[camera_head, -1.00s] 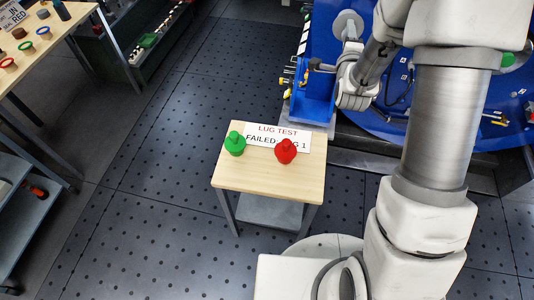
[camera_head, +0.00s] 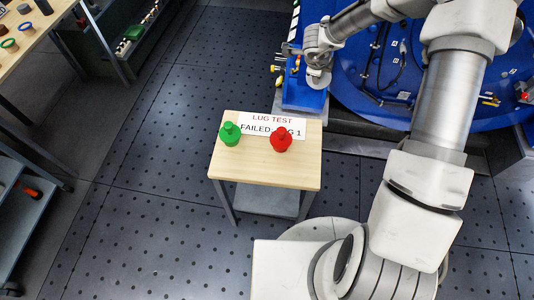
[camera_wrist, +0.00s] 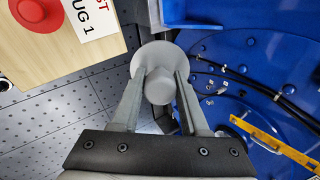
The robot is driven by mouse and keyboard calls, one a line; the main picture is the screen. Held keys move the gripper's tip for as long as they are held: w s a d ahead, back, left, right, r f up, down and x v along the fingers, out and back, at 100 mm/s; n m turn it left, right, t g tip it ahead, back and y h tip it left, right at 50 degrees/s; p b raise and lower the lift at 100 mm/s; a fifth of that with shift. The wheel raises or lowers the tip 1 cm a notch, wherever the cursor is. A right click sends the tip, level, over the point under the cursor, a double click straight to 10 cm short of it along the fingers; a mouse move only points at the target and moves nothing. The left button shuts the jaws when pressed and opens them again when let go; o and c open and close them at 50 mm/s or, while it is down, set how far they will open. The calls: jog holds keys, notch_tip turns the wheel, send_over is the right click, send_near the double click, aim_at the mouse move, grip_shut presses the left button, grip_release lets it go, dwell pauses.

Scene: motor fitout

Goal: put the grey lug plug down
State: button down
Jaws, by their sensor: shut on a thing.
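In the wrist view my gripper (camera_wrist: 160,88) is shut on the grey lug plug (camera_wrist: 148,58), a round grey flange with a knob between the fingers. The plug is held in the air, beside the edge of the small wooden table (camera_wrist: 22,68). In the head view my wrist is beyond the table's far right corner.
The small table (camera_head: 265,175) carries a green plug (camera_head: 229,134), a red plug (camera_head: 281,141) and a white "LUG TEST" sign (camera_head: 270,122). Its front half is clear. A large blue machine (camera_head: 380,60) stands behind it. Another table (camera_head: 45,40) is at upper left.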

jog(key=s+a+f+n+g+y, duration=0.1)
jog(key=s+a+f+n+g, duration=0.2)
jog(key=a, duration=0.6)
jog(key=s+a+f+g+y, duration=0.1)
jog(key=s+a+f+g, duration=0.3)
jog(key=a, duration=0.5)
jog(key=shift+t, duration=0.6)
jog(key=shift+s+a+f+p, duration=0.15)
jog(key=shift+s+a+f, duration=0.2)
jog(key=shift+s+f, duration=1.5)
jog(key=shift+s+a+f+p, duration=0.1)
jog(key=shift+s+a+f, duration=0.2)
jog(key=shift+s+f, duration=1.5)
jog(key=shift+s+a+f+p, duration=0.15)
jog(key=shift+s+a+f, duration=0.2)
jog(key=shift+s+f, duration=1.5)
jog(key=shift+w+f, duration=0.3)
jog(key=shift+f, duration=0.1)
jog(key=shift+c, duration=2.1)
grip_release()
jog(key=shift+r, duration=0.1)
